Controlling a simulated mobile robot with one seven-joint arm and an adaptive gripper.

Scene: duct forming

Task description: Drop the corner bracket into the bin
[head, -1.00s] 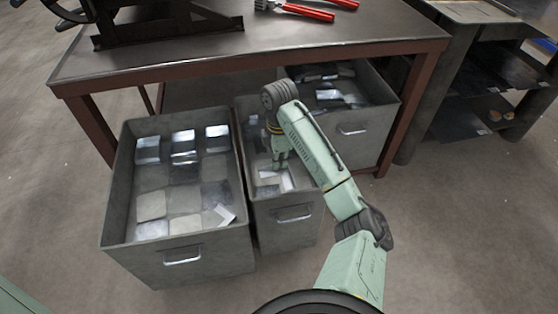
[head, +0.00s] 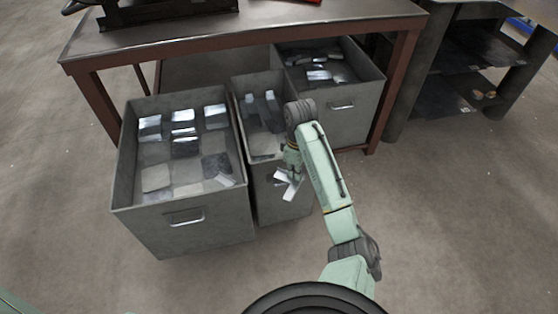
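My gripper (head: 289,174) is over the front edge of the narrow middle bin (head: 263,205), pointing down. It appears shut on a shiny, pale, L-shaped metal corner bracket (head: 288,187). The bracket hangs tilted in front of the middle bin's front wall, near its handle; whether it touches the wall I cannot tell. The fingers are small and partly hidden by the wrist. The middle bin holds several metal pieces (head: 262,108) toward its back. The wide left bin (head: 150,235) holds several flat plates and bent pieces. The right bin (head: 350,128) holds several shiny metal pieces.
A workbench (head: 200,42) with red-brown legs stands over the backs of the bins. A dark shelf unit (head: 440,75) stands at the right. The floor (head: 450,220) in front and to the right is clear.

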